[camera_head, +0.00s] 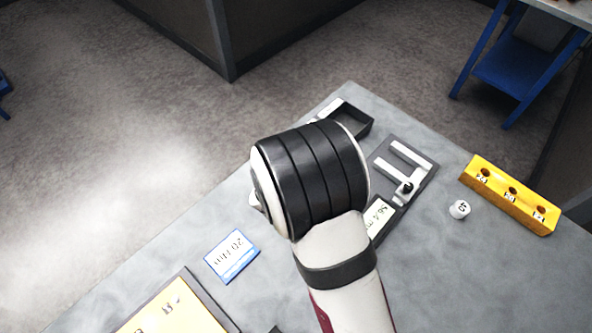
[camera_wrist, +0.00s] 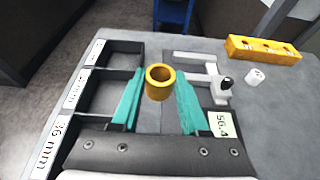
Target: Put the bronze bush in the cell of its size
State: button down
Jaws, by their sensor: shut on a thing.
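In the wrist view the bronze bush (camera_wrist: 160,84), a short hollow golden ring, is held upright between the teal fingers of my gripper (camera_wrist: 160,92). It is above the work surface; its exact height is hard to tell. The dark tray (camera_wrist: 140,60) with cells in a row lies behind and left of the fingers. White labels stand along its left side; the nearest reads 36 mm (camera_wrist: 52,146), the others are too small to read surely. In the head view my arm hides the gripper, the bush and most of the tray; one far cell (camera_head: 352,120) shows.
A caliper-like gauge (camera_wrist: 211,80) with a black knob stands right of the bush, its display (camera_wrist: 222,124) seeming to read 56.4. A yellow block (camera_head: 510,195) with three holes and a small white cylinder (camera_head: 460,209) lie farther right. A blue-edged card (camera_head: 232,256) lies left.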

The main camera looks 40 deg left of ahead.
jog(key=s+a+f, duration=0.1)
jog(key=a+f, duration=0.1)
jog(key=a, duration=0.1)
jog(key=s+a+f, duration=0.1)
jog(key=a+f, duration=0.1)
jog(key=a, duration=0.1)
jog(key=s+a+f, duration=0.2)
jog(key=a, duration=0.1)
jog(key=shift+a, duration=0.15)
notch_tip(320, 180, down, 4)
jog(key=shift+a+f, duration=0.15)
jog(key=shift+f, duration=0.1)
jog(key=shift+c, duration=2.1)
grip_release()
